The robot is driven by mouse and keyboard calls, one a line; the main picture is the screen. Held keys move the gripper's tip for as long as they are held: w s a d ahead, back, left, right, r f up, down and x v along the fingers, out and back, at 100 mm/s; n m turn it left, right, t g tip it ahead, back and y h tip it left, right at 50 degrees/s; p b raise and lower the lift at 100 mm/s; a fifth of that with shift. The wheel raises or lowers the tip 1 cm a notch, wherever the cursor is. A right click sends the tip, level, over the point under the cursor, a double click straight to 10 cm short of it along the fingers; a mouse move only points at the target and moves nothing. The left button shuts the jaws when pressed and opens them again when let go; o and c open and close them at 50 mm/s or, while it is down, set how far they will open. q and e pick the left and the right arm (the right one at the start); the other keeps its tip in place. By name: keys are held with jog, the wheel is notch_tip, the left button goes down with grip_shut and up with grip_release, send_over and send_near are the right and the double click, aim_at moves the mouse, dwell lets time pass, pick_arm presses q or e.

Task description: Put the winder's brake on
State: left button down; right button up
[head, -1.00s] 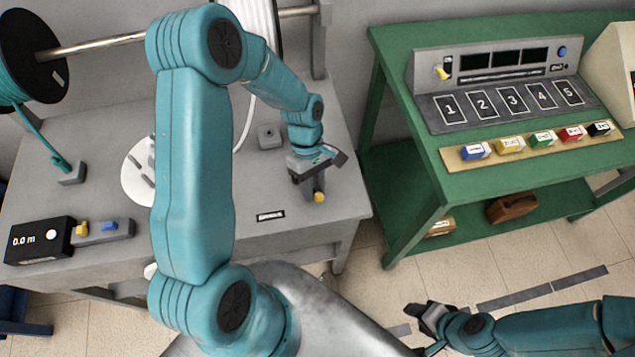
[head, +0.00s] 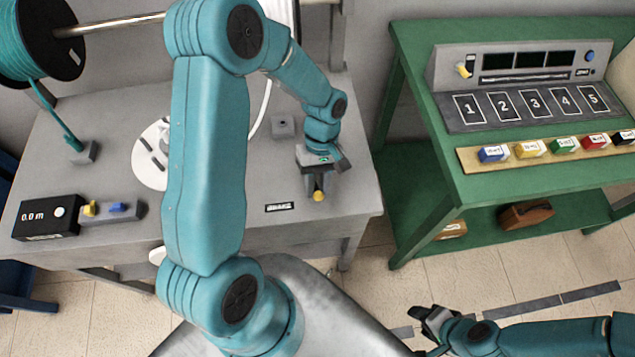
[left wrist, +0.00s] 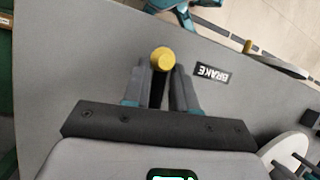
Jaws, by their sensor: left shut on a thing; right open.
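The brake lever shows as a yellow round knob (head: 318,195) near the front right of the grey winder table (head: 335,225). A black BRAKE label (head: 280,207) lies just left of it. My left gripper (head: 318,182) is shut on the brake lever. In the left wrist view, the yellow knob (left wrist: 162,59) sticks out past the tips of my left gripper (left wrist: 162,80), and the BRAKE label (left wrist: 212,73) lies to its right. The lever's lower part is hidden by the fingers. My right gripper (head: 425,320) is open and empty above the floor at lower right.
A teal cable reel (head: 35,40) stands at back left. A black meter reading 0.0 m (head: 48,215) and a small block with yellow and blue parts (head: 115,210) sit at front left. A white disc (head: 150,160) is partly behind my left arm. A green bench (head: 415,115) stands right.

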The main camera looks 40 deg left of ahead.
pick_arm(q)
jog(key=shift+s, duration=0.1)
jog(key=c, duration=0.9)
grip_release()
jog(key=b+v, duration=0.1)
jog(key=v, duration=1.5)
jog(key=shift+a+r, duration=0.1)
